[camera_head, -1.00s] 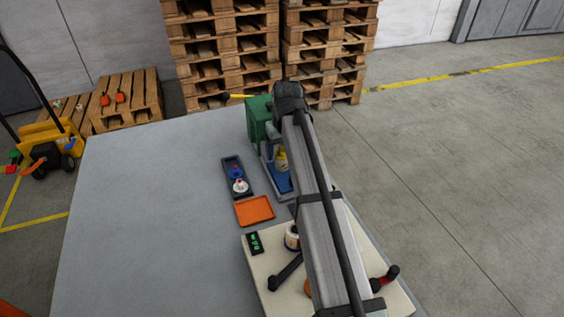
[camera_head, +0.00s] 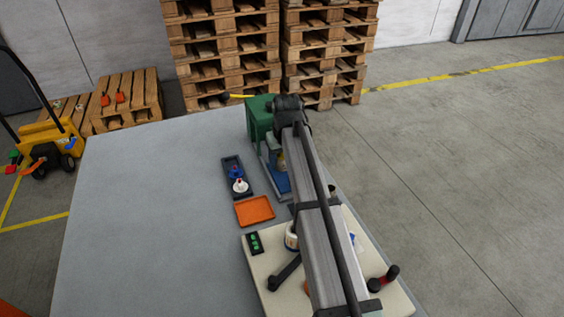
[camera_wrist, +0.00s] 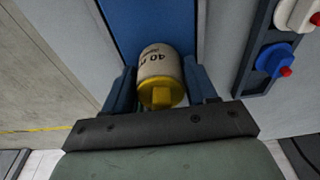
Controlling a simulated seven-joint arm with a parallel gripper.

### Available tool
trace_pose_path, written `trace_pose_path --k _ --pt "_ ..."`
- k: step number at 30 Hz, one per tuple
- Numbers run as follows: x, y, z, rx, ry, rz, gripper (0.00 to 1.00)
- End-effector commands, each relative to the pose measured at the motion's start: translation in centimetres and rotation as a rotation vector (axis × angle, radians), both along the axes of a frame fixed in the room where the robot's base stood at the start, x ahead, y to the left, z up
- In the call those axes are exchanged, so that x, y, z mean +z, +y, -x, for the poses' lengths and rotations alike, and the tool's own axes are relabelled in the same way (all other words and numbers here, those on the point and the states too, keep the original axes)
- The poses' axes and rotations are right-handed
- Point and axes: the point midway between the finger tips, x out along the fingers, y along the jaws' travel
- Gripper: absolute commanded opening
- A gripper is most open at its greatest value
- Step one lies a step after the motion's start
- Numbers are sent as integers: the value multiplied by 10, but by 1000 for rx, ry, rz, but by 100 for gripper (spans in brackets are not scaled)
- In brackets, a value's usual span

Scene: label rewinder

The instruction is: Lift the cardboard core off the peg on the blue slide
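The cardboard core (camera_wrist: 157,62) is a pale cylinder with printed "40" lettering, in the middle of the wrist view. A yellow band and a yellow faceted piece, perhaps the peg (camera_wrist: 162,97), show at its near end. The blue slide (camera_wrist: 150,20) lies beyond it; it also shows in the head view (camera_head: 279,183). My gripper (camera_wrist: 160,80) has one dark blue finger on each side of the core, very close to it. Whether the fingers press on it cannot be told. In the head view my arm partly hides the core (camera_head: 282,161).
A dark tray (camera_head: 228,164) with a blue and a white knob-like part stands left of the slide. An orange tray (camera_head: 255,210) lies in front. A green housing (camera_head: 259,118) stands behind the slide. The grey tabletop (camera_head: 150,210) is clear on the left.

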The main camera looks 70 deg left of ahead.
Motion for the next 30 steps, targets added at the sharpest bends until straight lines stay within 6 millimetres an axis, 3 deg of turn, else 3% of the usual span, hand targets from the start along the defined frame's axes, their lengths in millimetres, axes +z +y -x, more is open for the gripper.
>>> trace_pose_path --k 6,14,30 --pt "0 0 0 0 0 0 38" --pt "6 0 0 0 0 0 37" --pt "36 0 0 0 0 -1 37"
